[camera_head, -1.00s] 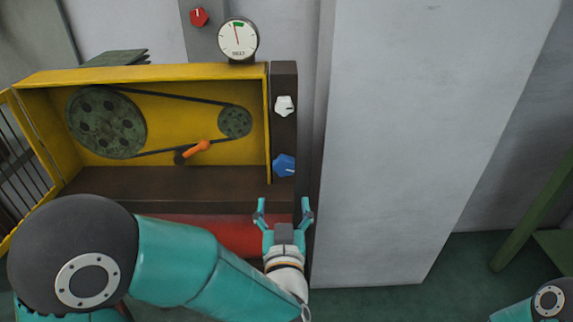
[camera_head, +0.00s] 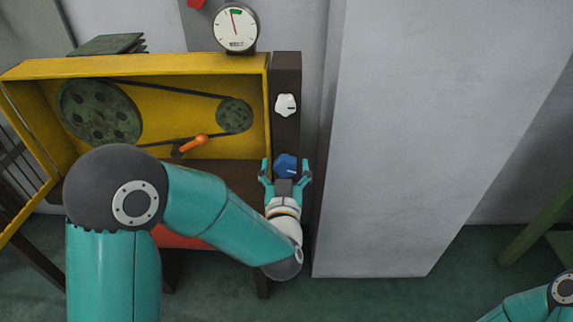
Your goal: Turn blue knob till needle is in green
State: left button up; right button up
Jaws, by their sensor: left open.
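The blue knob (camera_head: 286,163) is on the dark post at the right of the yellow housing. My left gripper (camera_head: 285,172) is open, with one finger to the left and one to the right of the knob. I cannot tell whether the fingers touch it. The round white gauge (camera_head: 236,28) stands above the housing. Its needle points nearly straight up, leaning slightly left, close to the left edge of the green patch (camera_head: 236,12). Whether it is inside the green is too small to tell. My right gripper is out of view; only part of my right arm shows at bottom right.
A white knob (camera_head: 286,104) sits above the blue one on the dark post (camera_head: 287,75). The open yellow housing (camera_head: 150,65) holds pulleys, a belt and an orange lever (camera_head: 195,143). A red knob (camera_head: 196,3) is cut off at the top. A grey pillar (camera_head: 420,140) stands to the right.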

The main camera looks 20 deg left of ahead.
pick_arm(q)
jog(key=shift+c, duration=0.2)
jog(key=c, duration=1.1)
jog(key=shift+m, duration=1)
jog(key=m, duration=0.3)
jog(key=shift+m, duration=0.3)
jog(key=o, duration=1.1)
jog(key=shift+o, duration=0.2)
jog(key=shift+s, duration=0.15)
jog(key=v, duration=0.7)
